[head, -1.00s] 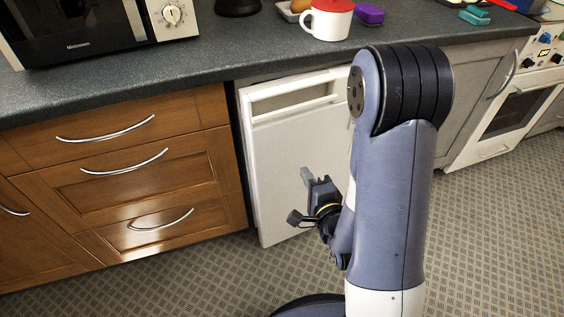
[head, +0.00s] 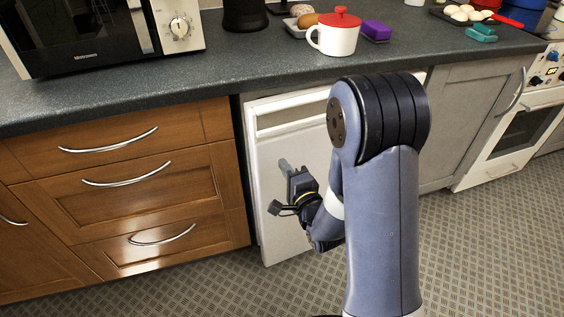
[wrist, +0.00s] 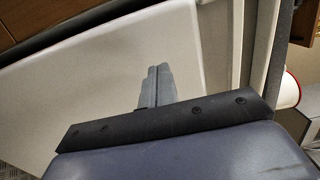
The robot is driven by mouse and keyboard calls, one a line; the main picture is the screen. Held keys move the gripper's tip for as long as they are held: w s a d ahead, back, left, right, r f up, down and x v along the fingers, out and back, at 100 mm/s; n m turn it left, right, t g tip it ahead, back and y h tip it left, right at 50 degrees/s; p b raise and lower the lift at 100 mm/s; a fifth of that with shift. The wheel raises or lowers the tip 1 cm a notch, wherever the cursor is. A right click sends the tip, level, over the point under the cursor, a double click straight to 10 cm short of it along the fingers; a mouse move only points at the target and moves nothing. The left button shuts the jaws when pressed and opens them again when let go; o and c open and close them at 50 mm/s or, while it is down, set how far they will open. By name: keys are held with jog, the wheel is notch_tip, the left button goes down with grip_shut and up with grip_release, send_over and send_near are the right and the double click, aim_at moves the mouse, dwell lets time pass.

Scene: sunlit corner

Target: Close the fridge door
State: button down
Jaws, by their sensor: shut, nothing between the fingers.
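The fridge door (head: 275,146) is a white panel under the counter, with a long recessed handle slot along its top. A narrow dark gap shows along its left edge, beside the drawers; how far the door stands from its frame is hard to tell. My gripper (head: 284,165) is at the door's front, around mid height and towards its left side. In the wrist view the shut, empty fingers (wrist: 157,84) point at the white door (wrist: 105,75); whether they touch it is unclear. My arm hides the door's right part.
Wooden drawers (head: 125,185) stand left of the fridge, a grey cabinet (head: 465,110) and white oven (head: 510,140) to the right. The counter (head: 225,68) above holds a microwave (head: 80,35), a red-lidded pot (head: 335,35) and other items. Patterned floor (head: 480,240) is clear at right.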

aim_at(275, 155)
jog(key=shift+x, duration=1.2)
jog(key=shift+m+t+h, duration=0.4)
jog(key=shift+m+h, duration=0.3)
jog(key=shift+h, duration=0.2)
jog(key=b+x, duration=0.1)
jog(key=x, duration=0.1)
jog(key=b+x, duration=0.2)
jog(key=x, duration=0.1)
jog(key=shift+a+f, duration=0.15)
jog(key=shift+a, duration=0.25)
jog(key=shift+w+a, duration=0.1)
jog(key=shift+w, duration=0.2)
jog(key=shift+w+r+h, duration=0.1)
jog(key=shift+r+h, duration=0.2)
jog(key=shift+r, duration=0.1)
jog(key=shift+f, duration=0.1)
